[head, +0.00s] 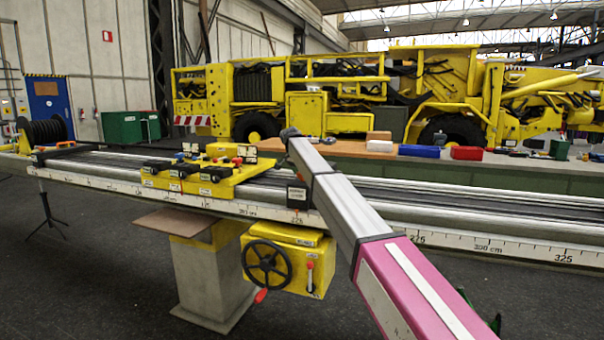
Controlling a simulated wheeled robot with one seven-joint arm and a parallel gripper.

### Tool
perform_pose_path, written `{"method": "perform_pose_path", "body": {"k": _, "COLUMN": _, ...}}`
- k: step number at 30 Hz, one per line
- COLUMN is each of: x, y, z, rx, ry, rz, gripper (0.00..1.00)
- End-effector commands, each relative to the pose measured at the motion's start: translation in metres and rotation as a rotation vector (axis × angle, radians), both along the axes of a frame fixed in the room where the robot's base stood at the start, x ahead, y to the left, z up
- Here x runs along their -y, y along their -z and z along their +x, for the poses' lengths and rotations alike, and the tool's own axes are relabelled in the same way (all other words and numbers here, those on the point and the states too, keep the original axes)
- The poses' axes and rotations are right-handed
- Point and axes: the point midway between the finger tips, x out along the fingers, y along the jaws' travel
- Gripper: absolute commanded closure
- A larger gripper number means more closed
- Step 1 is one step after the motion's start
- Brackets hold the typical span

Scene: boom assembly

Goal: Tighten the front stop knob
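A long silver rail beam (480,215) with a centimetre scale runs across the head view. A yellow carriage (200,178) with black clamps, labels and small red knobs sits on it. A black block (297,196) with a pale label sits at the beam's front edge, right of the carriage. I cannot tell which part is the front stop knob; it may be hidden. An arm with silver and magenta sections, apparently mine, rises from the lower right across the beam. Its dark far end (291,134) is above the beam behind the block. No gripper fingers can be made out there.
Under the beam are a concrete pedestal (202,280) and a yellow box (300,262) with a black handwheel (266,263). Behind is a bench with a blue case (419,151) and a red box (467,153). A yellow machine stands farther back. Dark floor is open at lower left.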

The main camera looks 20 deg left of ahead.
Motion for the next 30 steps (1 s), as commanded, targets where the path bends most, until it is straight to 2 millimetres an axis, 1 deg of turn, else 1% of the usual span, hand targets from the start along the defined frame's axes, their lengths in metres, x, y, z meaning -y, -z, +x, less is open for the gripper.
{"method": "perform_pose_path", "body": {"k": 6, "x": -0.0019, "y": 0.0003, "z": 0.0007, "rx": -0.002, "ry": 0.169, "rz": 0.001, "gripper": 0.70}}
{"method": "perform_pose_path", "body": {"k": 12, "x": -0.0018, "y": 0.0006, "z": 0.0006, "rx": -0.003, "ry": 0.278, "rz": 0.002, "gripper": 0.70}}
{"method": "perform_pose_path", "body": {"k": 21, "x": -0.0017, "y": 0.0010, "z": 0.0001, "rx": -0.003, "ry": 0.355, "rz": 0.002, "gripper": 0.70}}
{"method": "perform_pose_path", "body": {"k": 30, "x": -0.0016, "y": 0.0011, "z": -0.0002, "rx": -0.003, "ry": 0.365, "rz": 0.002, "gripper": 0.70}}
